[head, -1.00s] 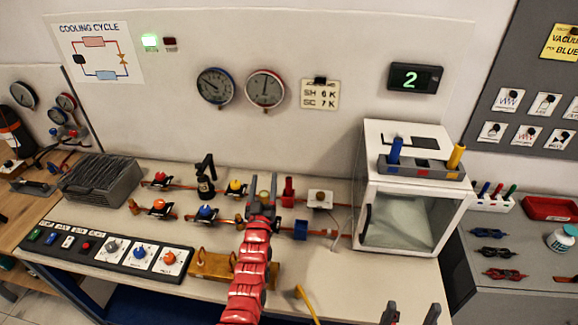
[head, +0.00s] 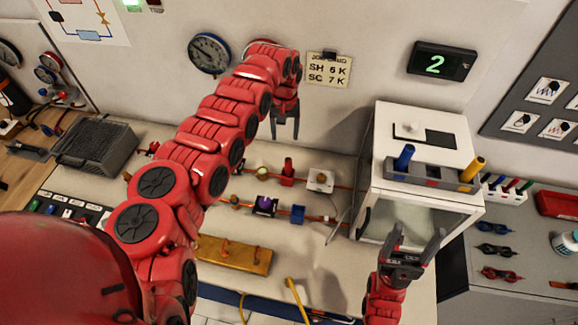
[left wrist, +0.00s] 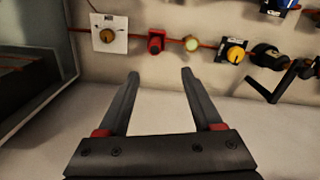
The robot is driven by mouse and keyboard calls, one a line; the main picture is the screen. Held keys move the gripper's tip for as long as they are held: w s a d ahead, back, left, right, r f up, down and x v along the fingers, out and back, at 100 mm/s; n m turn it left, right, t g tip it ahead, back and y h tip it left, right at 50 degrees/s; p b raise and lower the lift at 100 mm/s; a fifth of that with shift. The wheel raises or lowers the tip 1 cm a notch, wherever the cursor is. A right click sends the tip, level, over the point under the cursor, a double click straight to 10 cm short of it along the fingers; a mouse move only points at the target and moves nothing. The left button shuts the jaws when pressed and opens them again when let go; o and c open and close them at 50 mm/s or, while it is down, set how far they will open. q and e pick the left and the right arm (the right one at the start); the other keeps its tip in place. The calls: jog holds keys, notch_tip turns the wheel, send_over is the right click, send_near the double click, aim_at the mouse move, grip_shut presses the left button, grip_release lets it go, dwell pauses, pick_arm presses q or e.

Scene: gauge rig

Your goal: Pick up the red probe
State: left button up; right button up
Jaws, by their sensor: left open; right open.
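The red probe (head: 288,168) stands upright at the pipe line on the bench. It also shows end-on as a red block-like shape in the left wrist view (left wrist: 156,41). My left gripper (head: 285,136) hangs pointing down above the probe in the head view, open and empty. In the left wrist view its fingertips (left wrist: 160,74) are apart, with the probe beyond them. My right gripper (head: 417,234) is open and empty in front of the white box, pointing up.
A white box (head: 460,150) carries a grey rack (head: 452,180) with a blue probe (head: 404,157) and a yellow probe (head: 473,168). A white valve plate (head: 320,181) and a blue block (head: 298,214) stand close to the red probe.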

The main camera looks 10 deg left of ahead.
aim_at(287, 158)
pick_arm(q)
notch_tip(287, 158, down, 11)
jog(key=b, duration=0.7)
jog(key=shift+w+d+f+b, duration=0.1)
jog(key=shift+f+b, duration=0.05)
jog(key=shift+b, duration=0.15)
jog(key=shift+d+f, duration=0.1)
jog(key=shift+f, duration=0.2)
jog(key=f+b, duration=0.2)
jog(key=f, duration=0.1)
jog(key=f+b, duration=0.1)
jog(key=shift+s+d+f, duration=0.25)
jog(key=shift+d+f, duration=0.05)
jog(key=shift+d, duration=0.05)
jog(key=shift+r, duration=0.15)
jog(key=shift+c, duration=0.8)
grip_shut()
